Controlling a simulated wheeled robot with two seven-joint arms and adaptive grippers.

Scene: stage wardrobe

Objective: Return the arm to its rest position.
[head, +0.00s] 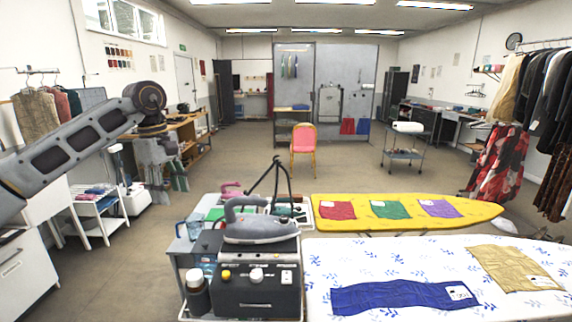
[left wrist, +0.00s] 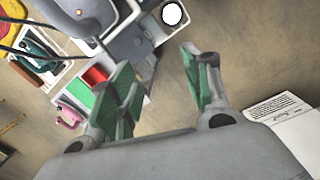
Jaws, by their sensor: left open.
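My left arm (head: 75,145) reaches in from the left in the head view, raised in the air. Its gripper (head: 168,180) hangs down at the end, left of the ironing station and apart from it. In the left wrist view the gripper (left wrist: 160,85) has its two fingers with green pads spread wide, and nothing is between them. My right gripper does not show in either view.
A steam iron (head: 245,222) stands on a dark steam station (head: 258,282). A white patterned ironing board (head: 400,258) holds blue and tan cloths; a yellow board (head: 335,198) lies behind. A white side table (head: 95,203) stands left. Open floor (head: 240,160) lies beyond.

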